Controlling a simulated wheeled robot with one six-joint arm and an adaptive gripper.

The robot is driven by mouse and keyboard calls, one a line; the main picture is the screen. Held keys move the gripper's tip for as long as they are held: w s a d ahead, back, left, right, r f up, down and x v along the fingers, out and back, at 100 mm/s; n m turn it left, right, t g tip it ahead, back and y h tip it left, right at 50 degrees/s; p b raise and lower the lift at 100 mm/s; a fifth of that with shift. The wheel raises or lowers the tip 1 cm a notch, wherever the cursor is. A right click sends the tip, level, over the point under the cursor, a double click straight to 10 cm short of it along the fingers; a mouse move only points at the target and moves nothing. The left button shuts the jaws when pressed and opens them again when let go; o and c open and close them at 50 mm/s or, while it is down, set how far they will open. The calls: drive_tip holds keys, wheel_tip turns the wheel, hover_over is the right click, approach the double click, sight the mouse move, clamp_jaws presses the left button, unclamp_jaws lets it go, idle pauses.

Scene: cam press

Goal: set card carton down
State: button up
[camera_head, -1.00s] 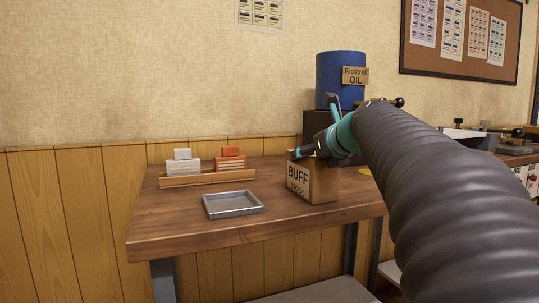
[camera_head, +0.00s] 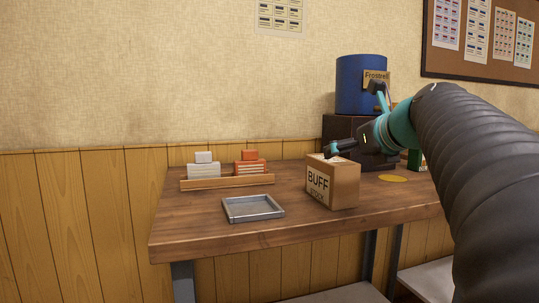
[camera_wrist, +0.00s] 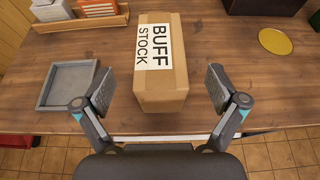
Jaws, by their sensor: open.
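The card carton (camera_head: 333,183), a brown box with a white "BUFF STOCK" label, stands upright on the wooden workbench (camera_head: 225,235), right of the grey tray. In the wrist view the carton (camera_wrist: 163,82) lies ahead of and between my fingers, with a gap on each side. My gripper (camera_wrist: 160,90) is open and empty.
A shallow grey tray (camera_head: 228,217) sits left of the carton. A wooden rack (camera_head: 195,185) with white and orange blocks stands behind it. A blue oil drum (camera_head: 355,95) stands on a dark box at the back. A yellow disc (camera_wrist: 275,41) lies right of the carton.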

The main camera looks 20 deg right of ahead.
drive_tip(key=shift+v, duration=2.05)
